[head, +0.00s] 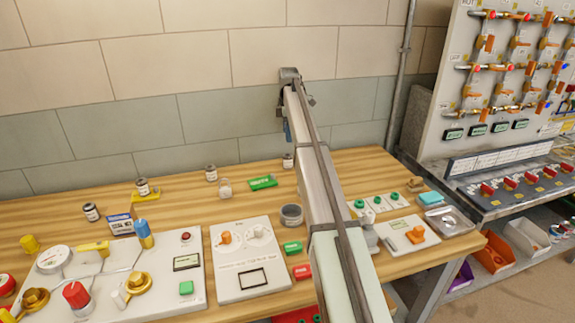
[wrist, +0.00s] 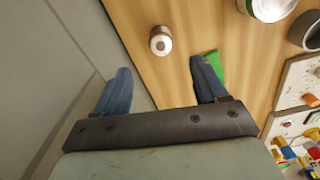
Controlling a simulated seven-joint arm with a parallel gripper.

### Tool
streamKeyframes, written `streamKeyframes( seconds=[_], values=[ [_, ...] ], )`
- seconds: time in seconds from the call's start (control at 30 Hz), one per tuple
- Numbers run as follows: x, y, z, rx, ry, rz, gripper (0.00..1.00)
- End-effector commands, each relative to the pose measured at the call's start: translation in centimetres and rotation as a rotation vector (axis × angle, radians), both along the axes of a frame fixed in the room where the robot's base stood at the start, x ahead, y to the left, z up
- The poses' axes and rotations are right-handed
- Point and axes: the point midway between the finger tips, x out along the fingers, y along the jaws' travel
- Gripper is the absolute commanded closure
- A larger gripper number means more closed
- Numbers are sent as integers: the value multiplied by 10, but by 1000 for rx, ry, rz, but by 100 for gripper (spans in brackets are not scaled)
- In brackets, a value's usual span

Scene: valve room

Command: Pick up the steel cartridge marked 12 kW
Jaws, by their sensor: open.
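Several small steel cylinders with dark bands stand on the wooden bench; I cannot read their markings, so I cannot tell which is the 12 kW cartridge. One cylinder (head: 288,161) stands at the back by my arm; a pale-topped cylinder (wrist: 160,40), apparently the same one, shows in the wrist view. The others are a cylinder (head: 211,173) at the back, one (head: 142,186) on a yellow piece and one (head: 91,212) at the left. My gripper (wrist: 161,72) is open and empty, with the pale-topped cylinder just past its blue fingertips in the picture. In the head view my arm hides part of the bench.
A green block (head: 263,183) lies near the back cylinder. Panels with knobs (head: 245,258) fill the front of the bench. The wall (head: 220,120) rises close behind.

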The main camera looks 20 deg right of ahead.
Motion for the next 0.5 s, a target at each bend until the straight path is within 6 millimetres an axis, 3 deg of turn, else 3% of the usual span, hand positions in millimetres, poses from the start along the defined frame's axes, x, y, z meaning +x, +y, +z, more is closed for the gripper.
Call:
streamKeyframes(
  seconds=[0.5],
  values=[
    [-1, 1, -75, -1, 0, 1, 28]
  ],
)
